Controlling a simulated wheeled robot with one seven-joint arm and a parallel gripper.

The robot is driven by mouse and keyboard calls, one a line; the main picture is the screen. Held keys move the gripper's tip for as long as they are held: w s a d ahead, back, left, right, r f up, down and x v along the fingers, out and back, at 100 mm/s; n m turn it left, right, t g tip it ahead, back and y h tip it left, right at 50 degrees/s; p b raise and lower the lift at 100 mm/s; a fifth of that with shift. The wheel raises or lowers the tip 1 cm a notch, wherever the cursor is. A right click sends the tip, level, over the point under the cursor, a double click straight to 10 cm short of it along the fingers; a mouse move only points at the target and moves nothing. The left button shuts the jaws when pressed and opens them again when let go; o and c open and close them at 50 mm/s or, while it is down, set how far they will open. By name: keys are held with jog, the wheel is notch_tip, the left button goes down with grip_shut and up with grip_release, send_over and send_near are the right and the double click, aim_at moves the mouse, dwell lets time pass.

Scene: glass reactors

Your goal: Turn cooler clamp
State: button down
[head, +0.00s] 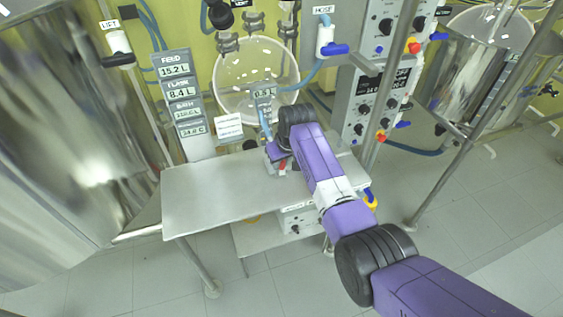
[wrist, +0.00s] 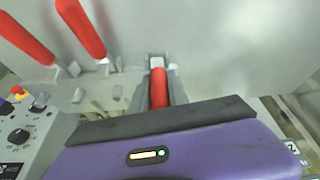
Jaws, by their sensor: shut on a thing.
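In the wrist view my gripper (wrist: 159,82) is shut on a red clamp handle (wrist: 158,90), which stands upright between its grey fingers. The handle's upper end meets a small pale fitting on a grey metal surface. Two more red handles (wrist: 81,27) (wrist: 27,38) sit tilted on grey brackets to the left, apart from my gripper. In the head view my gripper (head: 278,158) is over the back right of the steel table, and a bit of red (head: 283,168) shows beside it. My own wrist hides most of the clamp there.
The steel table (head: 205,200) has a bare top to the left. A glass vessel (head: 228,75) stands behind my gripper. Control boxes (head: 375,100) with knobs stand on the right, along with a metal post (head: 445,180). A large steel tank (head: 65,150) fills the left.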

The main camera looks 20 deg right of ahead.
jog(key=shift+w+a+f+g, duration=0.1)
jog(key=shift+w+g, duration=0.05)
jog(key=shift+g, duration=0.35)
jog(key=c, duration=1.3)
grip_release()
jog(key=shift+v, duration=3.9)
